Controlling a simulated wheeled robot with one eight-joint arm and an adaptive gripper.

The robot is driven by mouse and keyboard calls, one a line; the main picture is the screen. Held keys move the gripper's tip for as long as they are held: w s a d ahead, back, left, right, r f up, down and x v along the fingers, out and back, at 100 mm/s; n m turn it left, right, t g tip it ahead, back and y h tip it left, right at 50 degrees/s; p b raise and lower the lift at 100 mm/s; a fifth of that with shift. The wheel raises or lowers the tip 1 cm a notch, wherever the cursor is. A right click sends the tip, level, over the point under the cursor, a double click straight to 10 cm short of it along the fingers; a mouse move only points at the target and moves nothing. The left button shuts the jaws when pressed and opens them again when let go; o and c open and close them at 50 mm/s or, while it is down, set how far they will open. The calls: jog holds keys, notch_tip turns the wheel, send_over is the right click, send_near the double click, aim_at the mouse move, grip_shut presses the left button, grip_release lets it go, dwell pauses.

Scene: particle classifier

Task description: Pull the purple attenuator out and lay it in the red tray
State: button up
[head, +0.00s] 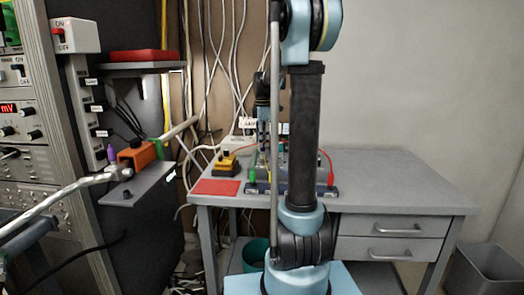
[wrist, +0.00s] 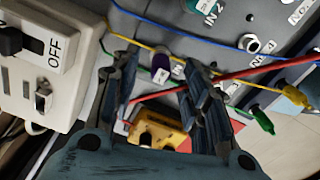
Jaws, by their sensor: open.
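A short purple attenuator (wrist: 160,74) with a pale end sits at the grey panel in the wrist view, between the fingers of my gripper (wrist: 163,62). The fingers are open, one on each side, with gaps visible; contact cannot be told. In the head view my gripper (head: 265,138) points down over the desk, and the attenuator there is hidden or too small to make out. A flat red area (head: 216,187) lies on the desk's left front corner, and a red tray-like box (head: 143,56) is on the rack shelf.
A yellow device (head: 227,163) stands left of the grey panel, with a white OFF switch box (wrist: 50,60) nearby. Blue, yellow, green and red cables cross near my fingers. Another purple piece (head: 112,153) is by an orange device (head: 137,157). The desk's right side (head: 400,190) is clear.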

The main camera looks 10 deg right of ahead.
jog(key=shift+f, duration=0.95)
grip_shut()
notch_tip(320, 180, up, 10)
dwell(0.4)
